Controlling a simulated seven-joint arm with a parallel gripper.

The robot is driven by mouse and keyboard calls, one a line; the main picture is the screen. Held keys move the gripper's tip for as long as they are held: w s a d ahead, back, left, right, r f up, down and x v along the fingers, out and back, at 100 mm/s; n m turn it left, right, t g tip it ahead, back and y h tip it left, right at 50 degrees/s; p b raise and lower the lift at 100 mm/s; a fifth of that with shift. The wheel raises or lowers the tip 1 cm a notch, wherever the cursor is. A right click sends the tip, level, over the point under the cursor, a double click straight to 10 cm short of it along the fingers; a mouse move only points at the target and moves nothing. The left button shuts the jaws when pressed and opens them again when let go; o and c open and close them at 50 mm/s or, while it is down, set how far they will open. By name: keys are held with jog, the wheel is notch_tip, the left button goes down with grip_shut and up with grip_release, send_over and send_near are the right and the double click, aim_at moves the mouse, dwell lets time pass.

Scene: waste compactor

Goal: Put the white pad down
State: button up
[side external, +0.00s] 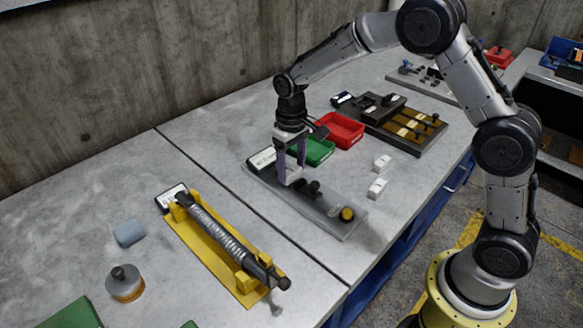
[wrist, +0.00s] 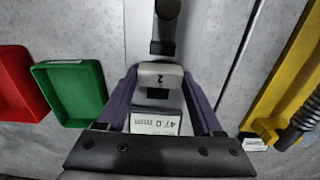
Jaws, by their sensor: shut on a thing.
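In the side view my gripper (side external: 290,168) points down and is shut on the pad (side external: 291,177), over the grey fixture plate (side external: 329,222). The pad is low, beside the dark clamp (side external: 314,188) and near the display (side external: 262,159). I cannot tell whether the pad touches the plate. Two other white blocks, one here (side external: 382,162) and one nearer (side external: 377,188), lie on the table to the right.
A green tray (side external: 318,151) and a red tray (side external: 346,128) stand behind the fixture. A yellow stand (side external: 205,251) with a dark cylinder lies to the left.

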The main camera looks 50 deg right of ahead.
aim_at(292, 170)
jog(key=shift+f, duration=0.25)
jog(key=shift+f, duration=0.15)
jog(key=o, duration=1.4)
jog(key=shift+c, duration=0.2)
notch_tip(292, 170, up, 12)
jog(key=shift+r, duration=0.25)
jog(key=s+d+r+t, duration=0.1)
jog(key=s+r+t, duration=0.1)
jog(key=s+r, duration=0.5)
jog(key=s+d+f+t, duration=0.2)
jog(key=s+t, duration=0.1)
jog(key=s, duration=1.9)
jog(key=shift+f+t, duration=0.15)
jog(key=shift+t, duration=0.15)
